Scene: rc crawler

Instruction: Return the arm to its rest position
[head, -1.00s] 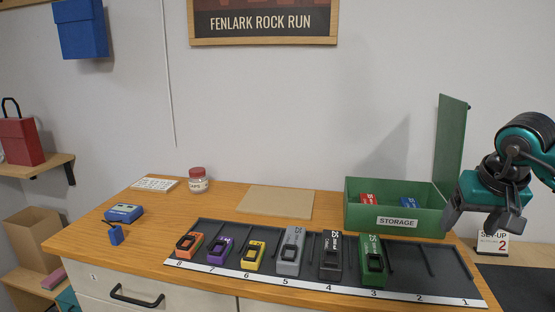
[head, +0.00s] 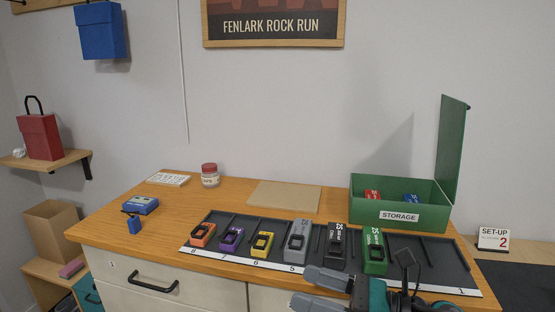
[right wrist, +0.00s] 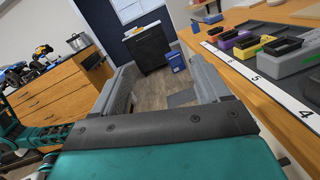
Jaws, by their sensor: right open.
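My right gripper (head: 335,290) shows at the bottom of the head view, low in front of the bench's front edge. It is open and nothing is between its fingers. In the right wrist view its two grey fingers (right wrist: 165,95) stand apart, with floor and a dark cabinet beyond them. Part of my right arm covers the front of the black numbered tray (head: 408,245) around its middle right. My left gripper is not in view.
The tray holds several battery packs, including a green one (head: 373,252) and a grey one (head: 298,242). An open green storage box (head: 357,208) with red and blue packs stands behind. In the right wrist view, a wooden drawer unit (right wrist: 55,100) stands at left.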

